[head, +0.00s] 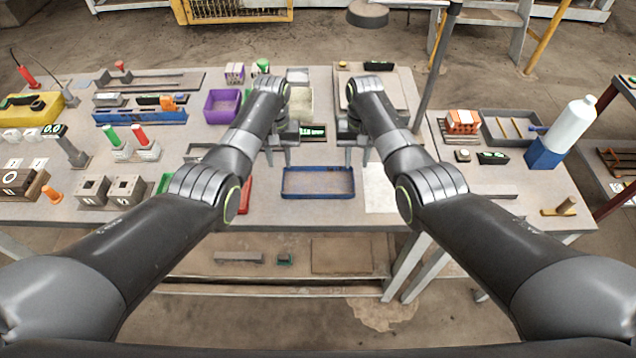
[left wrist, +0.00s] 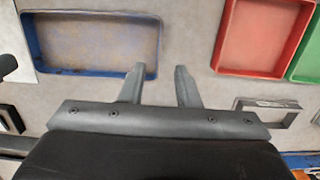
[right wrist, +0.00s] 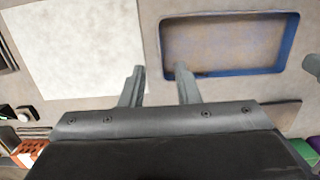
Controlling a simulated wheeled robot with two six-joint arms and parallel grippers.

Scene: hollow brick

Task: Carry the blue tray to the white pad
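The blue tray (head: 318,194) is an empty shallow rectangle lying on the table near its front edge. The white pad (head: 379,190) lies flat just right of the tray, partly behind my right arm. My left gripper (head: 279,158) is open and empty, behind the tray's left end. In the left wrist view the tray (left wrist: 150,70) is ahead and to the left of the fingers. My right gripper (head: 355,157) is open and empty, behind the gap between tray and pad. In the right wrist view one fingertip overlaps the tray's near corner (right wrist: 290,45), and the pad (right wrist: 75,50) is left; contact cannot be told.
A red tray (left wrist: 262,70) and a green tray (left wrist: 308,55) lie left of the blue tray in the head view, partly hidden by my left arm. A purple bin (head: 222,108) stands further back. A grey post (head: 436,70) rises behind my right arm.

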